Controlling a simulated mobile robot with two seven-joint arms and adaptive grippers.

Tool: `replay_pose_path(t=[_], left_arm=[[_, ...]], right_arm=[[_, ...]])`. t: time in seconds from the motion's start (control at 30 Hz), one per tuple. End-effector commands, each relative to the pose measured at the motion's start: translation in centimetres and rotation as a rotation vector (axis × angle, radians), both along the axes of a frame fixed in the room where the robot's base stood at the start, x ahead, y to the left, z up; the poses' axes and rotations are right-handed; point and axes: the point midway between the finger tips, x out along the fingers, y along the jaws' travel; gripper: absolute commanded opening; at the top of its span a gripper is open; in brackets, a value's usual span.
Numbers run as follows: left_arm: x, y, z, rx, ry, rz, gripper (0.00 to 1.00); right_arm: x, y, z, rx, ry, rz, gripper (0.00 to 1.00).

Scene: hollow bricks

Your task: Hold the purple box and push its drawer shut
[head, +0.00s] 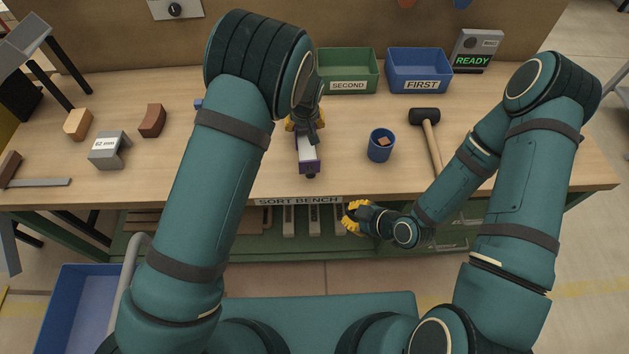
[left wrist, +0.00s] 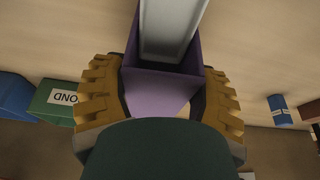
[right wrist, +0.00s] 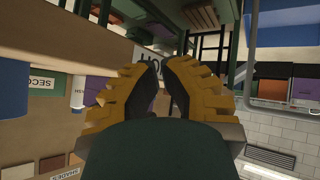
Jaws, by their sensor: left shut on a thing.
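The purple box (head: 309,167) lies on the bench near its front edge, with a small dark knob (head: 311,175) facing me. Its drawer shows a light grey inside (head: 307,148) and looks pulled out toward me. My left gripper (head: 304,122) is shut on the box at its far end. In the left wrist view, its yellow fingers flank the purple box (left wrist: 160,92), with the grey drawer inside (left wrist: 170,32) extending away. My right gripper (head: 351,216) is in front of the bench edge, right of the box and apart from it.
A green bin (head: 347,86) and blue bin (head: 419,84) are behind, near a READY display (head: 474,58). Several blocks lie left. The bench front edge (head: 298,200) lies close to the box.

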Motion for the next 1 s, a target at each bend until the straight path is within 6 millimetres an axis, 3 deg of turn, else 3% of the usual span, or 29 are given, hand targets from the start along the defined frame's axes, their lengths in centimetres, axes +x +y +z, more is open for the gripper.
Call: replay_pose_path(t=[0.3, 0.6, 0.8, 1.0], left_arm=[[0.1, 0.0, 0.1, -0.001, -0.002, 0.000, 0.35], [0.1, 0.0, 0.1, -0.001, -0.002, 0.000, 0.35], [0.0, 0.0, 0.1, -0.001, -0.002, 0.000, 0.35], [0.0, 0.0, 0.1, -0.001, -0.001, 0.000, 0.35]], right_arm=[[-1.0, 0.8, 2.3, -0.110, -0.599, 0.381, 0.00], [-3.3, 1.0, 5.6, -0.219, -1.122, 0.532, 0.00], [-4.2, 0.9, 6.9, -0.264, -1.292, 0.544, 0.00], [-3.7, 1.8, 7.1, -0.273, -1.327, 0.546, 0.00]])
